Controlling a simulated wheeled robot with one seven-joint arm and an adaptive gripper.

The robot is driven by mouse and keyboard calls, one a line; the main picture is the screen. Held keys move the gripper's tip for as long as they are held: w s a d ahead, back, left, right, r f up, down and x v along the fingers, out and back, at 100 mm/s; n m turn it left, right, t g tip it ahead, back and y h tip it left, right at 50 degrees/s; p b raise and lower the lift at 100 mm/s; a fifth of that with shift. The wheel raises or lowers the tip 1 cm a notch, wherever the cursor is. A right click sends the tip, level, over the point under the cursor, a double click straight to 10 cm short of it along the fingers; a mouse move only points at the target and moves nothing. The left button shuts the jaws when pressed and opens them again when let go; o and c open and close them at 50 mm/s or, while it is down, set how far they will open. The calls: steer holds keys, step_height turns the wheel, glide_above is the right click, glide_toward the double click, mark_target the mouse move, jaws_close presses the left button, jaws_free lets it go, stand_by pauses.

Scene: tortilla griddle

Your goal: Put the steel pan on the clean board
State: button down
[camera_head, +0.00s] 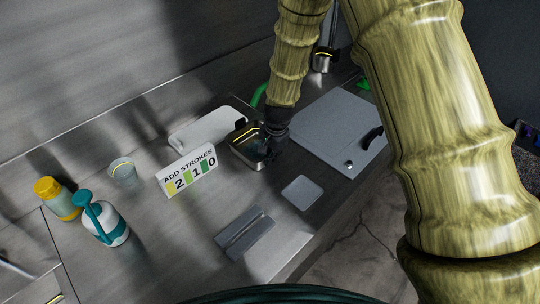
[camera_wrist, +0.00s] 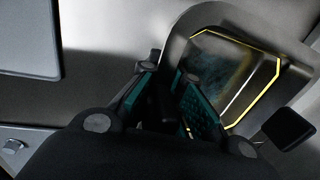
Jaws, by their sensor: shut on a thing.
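The steel pan (camera_head: 242,156) is a small rectangular dish with dark corner tabs, in the middle of the head view. In the wrist view its rim and hollow (camera_wrist: 235,75) fill the upper right, with a yellow glint along the inner edge. My gripper (camera_head: 270,137) is at its right side. In the wrist view my gripper (camera_wrist: 166,95) has its teal-padded fingers shut on a dark part at the pan's edge. I cannot tell whether the pan is lifted. A pale, bare board (camera_head: 212,126), probably the clean board, lies behind and left of the pan, partly hidden by the sign.
A sign (camera_head: 187,171) stands left of the pan. A large grey plate (camera_head: 325,122) with a black handle lies to the right. A small grey square (camera_head: 302,193) and a grey tool (camera_head: 244,234) lie in front. Bottles (camera_head: 104,222) and a cup (camera_head: 123,172) stand left.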

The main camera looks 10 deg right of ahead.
steer(key=c, duration=1.6)
jaws_free()
step_height(320, 180, up, 12)
steer(key=s+d+b, duration=0.1)
steer(key=b, duration=0.2)
steer(key=shift+s+b, duration=0.3)
steer(key=shift+b, duration=0.1)
